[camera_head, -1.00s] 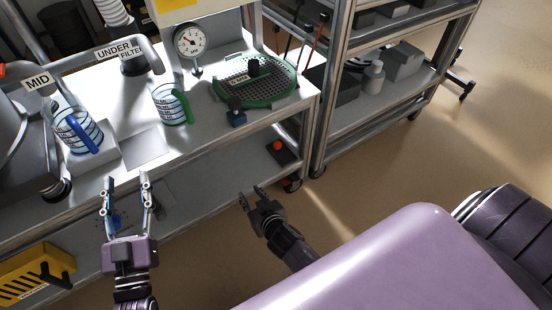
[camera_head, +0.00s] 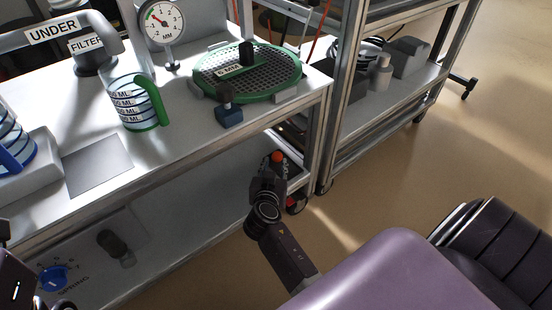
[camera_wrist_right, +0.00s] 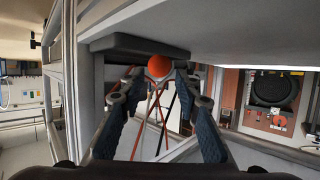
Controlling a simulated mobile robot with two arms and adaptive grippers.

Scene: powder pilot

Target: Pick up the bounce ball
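The bounce ball (camera_head: 277,157) is small and orange-red. It sits on a dark pad (camera_wrist_right: 115,44) at the right end of the bench's lower shelf. My right gripper (camera_head: 272,168) reaches up to it and hides part of the pad. In the right wrist view the ball (camera_wrist_right: 159,66) shows between the spread fingertips of my right gripper (camera_wrist_right: 159,76), with a gap visible on each side. I cannot tell whether it lies between the tips or just beyond them. My left gripper (camera_head: 20,285) is only partly in view at the lower left edge.
The bench top (camera_head: 190,135) overhangs the lower shelf. It bears a green sieve (camera_head: 275,75), a beaker with a green handle (camera_head: 133,105), a dial gauge (camera_head: 162,20) and a blue-based knob (camera_head: 229,113). A metal rack (camera_head: 335,120) stands right of the ball. Open floor (camera_head: 420,170) lies further right.

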